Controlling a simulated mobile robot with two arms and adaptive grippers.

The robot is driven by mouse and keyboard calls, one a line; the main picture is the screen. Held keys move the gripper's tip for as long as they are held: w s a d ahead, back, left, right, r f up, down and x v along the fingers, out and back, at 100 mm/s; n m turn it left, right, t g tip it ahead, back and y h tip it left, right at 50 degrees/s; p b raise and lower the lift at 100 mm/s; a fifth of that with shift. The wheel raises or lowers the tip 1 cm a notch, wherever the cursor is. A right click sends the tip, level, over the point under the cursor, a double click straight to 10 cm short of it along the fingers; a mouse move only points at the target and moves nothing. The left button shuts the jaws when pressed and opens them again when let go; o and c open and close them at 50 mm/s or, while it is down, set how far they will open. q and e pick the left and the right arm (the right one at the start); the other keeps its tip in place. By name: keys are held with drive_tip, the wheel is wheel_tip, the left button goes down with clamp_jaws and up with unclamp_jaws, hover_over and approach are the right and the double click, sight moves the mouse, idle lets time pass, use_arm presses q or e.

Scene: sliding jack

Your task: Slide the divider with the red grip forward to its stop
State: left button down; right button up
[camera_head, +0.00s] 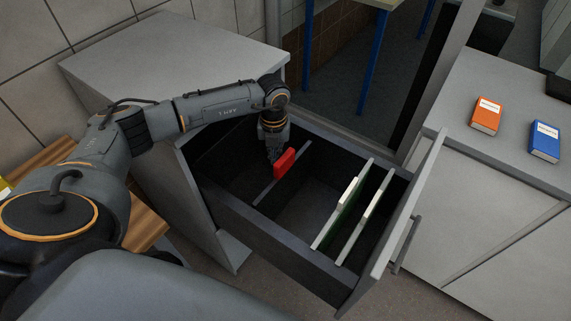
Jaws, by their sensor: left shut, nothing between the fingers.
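The divider (265,190) is a thin dark plate standing across the inside of the open drawer (262,234). Its red grip (285,163) sticks up at its top edge. My left gripper (273,159) points down into the drawer, just behind and to the left of the red grip. It is shut with nothing between its fingers. Its fingertips are close to the grip; I cannot tell whether they touch it. My right gripper is not in view.
Two pale-edged upright pieces (341,210) stand nearer the drawer's front panel (408,210); free room lies between them and the divider. The grey cabinet (165,60) holds the drawer. An orange box (486,115) and a blue box (544,141) lie on the right counter.

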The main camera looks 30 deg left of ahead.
use_arm(q)
drive_tip(key=d+p, duration=0.1)
drive_tip(key=d, duration=0.6)
drive_tip(key=shift+s, duration=0.3)
idle(0.9)
drive_tip(key=shift+w+a, duration=0.1)
drive_tip(key=shift+a, duration=0.6)
wheel_tip(320, 180, up, 10)
drive_tip(key=p, duration=0.7)
idle(0.6)
